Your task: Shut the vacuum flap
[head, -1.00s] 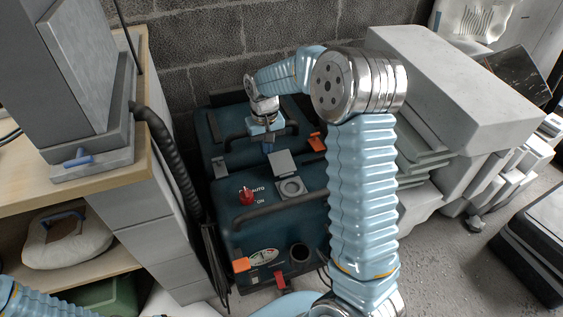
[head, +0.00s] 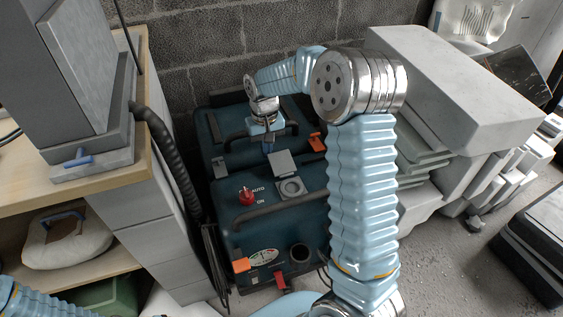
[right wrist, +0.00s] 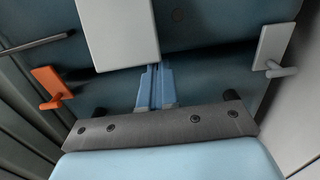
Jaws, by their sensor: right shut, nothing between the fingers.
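The dark teal vacuum (head: 262,221) stands on the floor against the block wall. Its grey square flap (head: 283,161) is raised, standing open at the back of a grey socket plate (head: 291,187). My right gripper (head: 268,149) is behind the flap, pointing down, close to the flap's upper left edge. In the right wrist view the shut, empty blue fingers (right wrist: 153,75) reach to the flap's (right wrist: 118,32) edge; I cannot tell whether they touch it. My left gripper is out of view; only part of my left arm shows at the lower left.
A black handle bar (head: 275,209) crosses the vacuum in front of the socket. A red knob (head: 247,196) and orange latch (head: 317,143) flank the flap. A shelf with a black hose (head: 165,150) stands left, pale blocks (head: 455,95) right.

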